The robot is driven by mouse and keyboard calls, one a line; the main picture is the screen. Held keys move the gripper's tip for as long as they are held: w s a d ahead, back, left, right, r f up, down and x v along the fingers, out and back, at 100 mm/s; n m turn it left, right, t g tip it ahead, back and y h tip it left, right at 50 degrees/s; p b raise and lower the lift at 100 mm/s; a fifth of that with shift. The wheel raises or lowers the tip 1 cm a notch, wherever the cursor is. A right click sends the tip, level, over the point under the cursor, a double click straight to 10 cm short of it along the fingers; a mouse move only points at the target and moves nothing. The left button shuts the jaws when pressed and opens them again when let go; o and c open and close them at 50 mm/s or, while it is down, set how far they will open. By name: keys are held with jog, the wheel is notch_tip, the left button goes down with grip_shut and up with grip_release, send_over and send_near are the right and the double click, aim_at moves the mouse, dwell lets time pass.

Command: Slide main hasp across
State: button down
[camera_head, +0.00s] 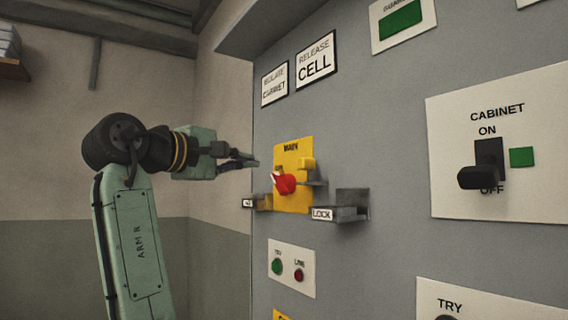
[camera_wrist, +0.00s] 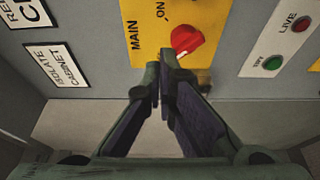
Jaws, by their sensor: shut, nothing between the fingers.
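The yellow MAIN plate (camera_head: 293,150) is on the grey cabinet front, with a red rotary knob (camera_head: 284,183) at its middle. A grey metal hasp piece (camera_head: 350,205) with a LOCK label sits at the plate's lower right. A small yellow block (camera_head: 263,202) sits at its lower left, by another label. My gripper (camera_head: 255,163) is left of the plate, fingers pointing toward it, shut and empty. In the wrist view the fingertips (camera_wrist: 167,65) appear just below the red knob (camera_wrist: 187,40); contact cannot be told. Part of the hasp is hidden there by the fingers.
Below is a white plate (camera_head: 291,267) with green TRY and red LIVE lights. To the right, the CABINET switch plate (camera_head: 455,190) carries a protruding black handle (camera_head: 481,178). ISOLATE CABINET (camera_head: 275,85) and RELEASE CELL (camera_head: 316,60) signs are above. Space left of the cabinet is free.

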jog(key=shift+w+d, duration=0.1)
jog(key=p+x, duration=0.4)
jog(key=x, duration=0.6)
jog(key=shift+d+r, duration=0.1)
jog(key=shift+s+d+p, duration=0.15)
jog(key=shift+s+d, duration=0.35)
jog(key=shift+s, duration=0.4)
jog(key=shift+s+d+p, duration=0.15)
jog(key=shift+s+d, duration=0.3)
jog(key=shift+s, duration=0.4)
